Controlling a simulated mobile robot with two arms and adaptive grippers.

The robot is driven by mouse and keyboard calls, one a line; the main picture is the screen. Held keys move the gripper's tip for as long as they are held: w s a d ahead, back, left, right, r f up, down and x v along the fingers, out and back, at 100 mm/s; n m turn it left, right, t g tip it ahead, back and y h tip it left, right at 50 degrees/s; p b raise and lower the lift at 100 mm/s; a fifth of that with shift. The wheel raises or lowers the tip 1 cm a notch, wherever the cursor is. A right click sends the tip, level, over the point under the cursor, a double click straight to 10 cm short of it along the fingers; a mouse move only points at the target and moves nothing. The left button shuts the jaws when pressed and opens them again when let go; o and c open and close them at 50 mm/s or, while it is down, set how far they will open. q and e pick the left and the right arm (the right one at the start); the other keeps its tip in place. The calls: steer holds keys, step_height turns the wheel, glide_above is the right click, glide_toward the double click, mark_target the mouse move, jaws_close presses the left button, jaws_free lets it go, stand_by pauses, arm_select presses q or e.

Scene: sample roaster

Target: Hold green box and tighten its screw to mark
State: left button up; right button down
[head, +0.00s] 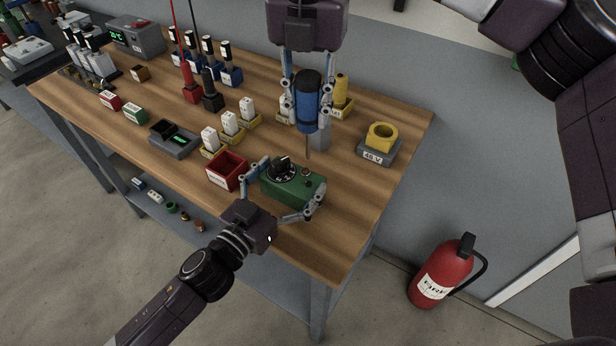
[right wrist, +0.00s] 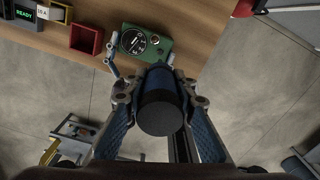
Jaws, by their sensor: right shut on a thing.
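The green box (head: 297,194) sits near the table's front edge. It has a black dial (head: 281,169) on top and a small round screw (head: 306,171) beside the dial; both also show in the right wrist view. My left gripper (head: 286,190) has its fingers spread along two opposite sides of the box; whether they press on it I cannot tell. My right gripper (head: 307,118) is shut on the blue screwdriver (head: 308,92), held upright with its shaft down. The shaft's tip appears just above the screw, apart from it. In the right wrist view the screwdriver's dark end (right wrist: 160,112) hides its shaft.
A red open box (head: 226,172) stands close left of the green box. Behind are several white blocks in yellow holders, and a yellow ring on a grey base (head: 376,155) at the right. The table (head: 335,235) is clear at the front right. A fire extinguisher (head: 442,273) stands on the floor.

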arm_select(q)
steer(key=shift+o, duration=0.6)
steer(key=shift+s+a+f, duration=0.1)
steer(key=shift+s+a, duration=0.2)
steer(key=shift+s, duration=0.1)
steer(key=v, duration=1.1)
